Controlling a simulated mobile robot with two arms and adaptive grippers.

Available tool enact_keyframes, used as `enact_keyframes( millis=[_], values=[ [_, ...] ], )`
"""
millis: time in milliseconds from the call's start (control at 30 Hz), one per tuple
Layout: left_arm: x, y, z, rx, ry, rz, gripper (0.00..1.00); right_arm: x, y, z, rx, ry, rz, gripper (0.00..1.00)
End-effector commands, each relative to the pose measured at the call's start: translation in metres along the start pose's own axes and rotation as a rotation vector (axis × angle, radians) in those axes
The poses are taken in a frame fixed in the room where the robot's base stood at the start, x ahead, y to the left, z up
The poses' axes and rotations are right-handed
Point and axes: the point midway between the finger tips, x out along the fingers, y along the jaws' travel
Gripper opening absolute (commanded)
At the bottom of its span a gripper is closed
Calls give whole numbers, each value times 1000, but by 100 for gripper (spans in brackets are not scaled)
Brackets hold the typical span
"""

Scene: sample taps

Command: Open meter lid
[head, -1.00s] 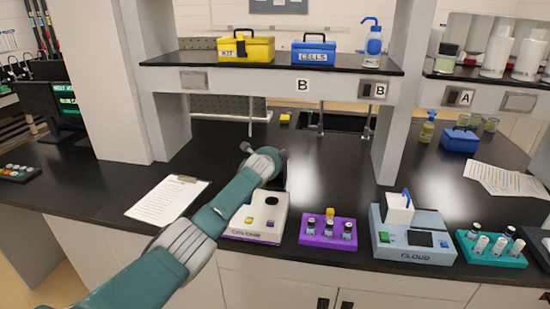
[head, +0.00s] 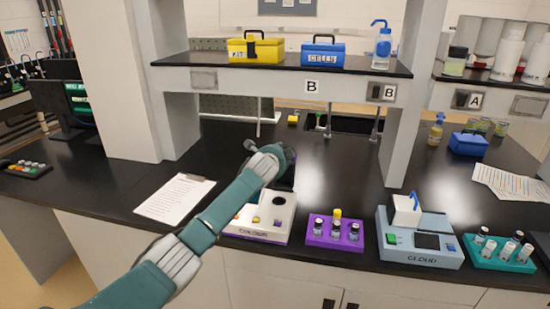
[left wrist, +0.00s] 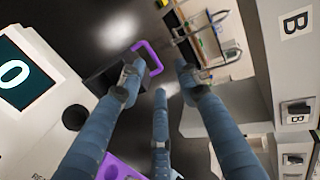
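The white meter marked COLOUR (head: 262,222) stands at the bench front, partly hidden by my left arm. In the left wrist view its screen (left wrist: 14,72) reads 0. A dark lid (left wrist: 100,78) with a purple loop handle (left wrist: 148,58) sits beside the screen there. My left gripper (left wrist: 160,85) is open, with its fingers spread around the loop's area; contact cannot be told. In the head view the left gripper (head: 275,158) is above and behind the meter and hides the lid. The blue-grey CLOUD meter (head: 420,242) has a white lid (head: 407,210) with a blue handle. My right gripper is not in view.
A purple vial rack (head: 335,232) stands right of the white meter, and a teal rack (head: 488,252) is farther right. A clipboard (head: 175,198) lies left. A shelf (head: 290,67) with yellow and blue boxes spans above. Pipes and a sink (head: 350,125) are behind.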

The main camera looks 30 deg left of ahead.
Motion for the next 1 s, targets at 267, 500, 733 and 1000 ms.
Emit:
enact_keyframes(
  millis=[267,500,733,1000],
  values=[
    [-41,-1,2,1,0,-4,33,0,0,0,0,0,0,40],
    [-72,-2,2,0,0,-6,33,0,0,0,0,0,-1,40],
    [-85,-3,2,-1,-1,-5,33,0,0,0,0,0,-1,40],
    [-86,-3,3,-1,-2,-6,33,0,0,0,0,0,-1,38]
  ],
)
